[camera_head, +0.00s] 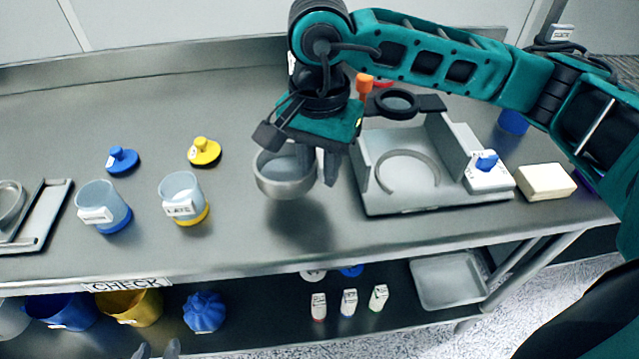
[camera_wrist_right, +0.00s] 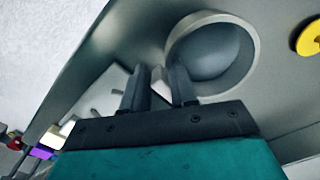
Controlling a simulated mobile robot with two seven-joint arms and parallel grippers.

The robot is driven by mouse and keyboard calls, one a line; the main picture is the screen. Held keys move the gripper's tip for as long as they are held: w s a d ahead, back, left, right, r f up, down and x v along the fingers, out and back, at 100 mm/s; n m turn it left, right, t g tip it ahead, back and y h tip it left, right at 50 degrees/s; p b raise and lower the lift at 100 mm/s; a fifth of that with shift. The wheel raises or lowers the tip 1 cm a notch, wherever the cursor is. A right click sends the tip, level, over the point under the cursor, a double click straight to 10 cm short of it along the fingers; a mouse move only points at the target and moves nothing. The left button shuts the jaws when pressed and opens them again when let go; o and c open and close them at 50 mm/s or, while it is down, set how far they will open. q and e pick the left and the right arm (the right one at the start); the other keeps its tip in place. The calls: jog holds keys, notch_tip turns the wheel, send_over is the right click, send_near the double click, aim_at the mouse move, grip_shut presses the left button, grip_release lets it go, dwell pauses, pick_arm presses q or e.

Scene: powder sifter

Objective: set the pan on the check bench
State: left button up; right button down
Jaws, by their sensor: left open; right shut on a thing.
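The pan (camera_head: 283,178) is a round grey metal dish in the head view, near the middle of the bench. My right gripper (camera_head: 322,162) is shut on its right-hand side. The pan looks level, and a shadow below it suggests it is held above the surface. In the right wrist view the pan (camera_wrist_right: 250,62) is beyond the fingers (camera_wrist_right: 160,88). The check bench (camera_head: 245,240) is a steel top with a CHECK label on its front edge. My left gripper (camera_head: 157,350) is open at the bottom edge, mostly out of frame.
A grey sifter stand (camera_head: 440,207) with a blue knob is to the right of the pan. Two labelled cups, blue-based (camera_head: 105,207) and yellow-based (camera_head: 183,197), stand to the left, with blue (camera_head: 122,160) and yellow (camera_head: 204,152) knobbed lids behind. A tray (camera_head: 40,225) is far left.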

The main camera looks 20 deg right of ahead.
jog(key=shift+f, duration=2.35)
jog(key=shift+f+b, duration=0.15)
jog(key=shift+b, duration=0.2)
jog(key=c, duration=0.9)
grip_release()
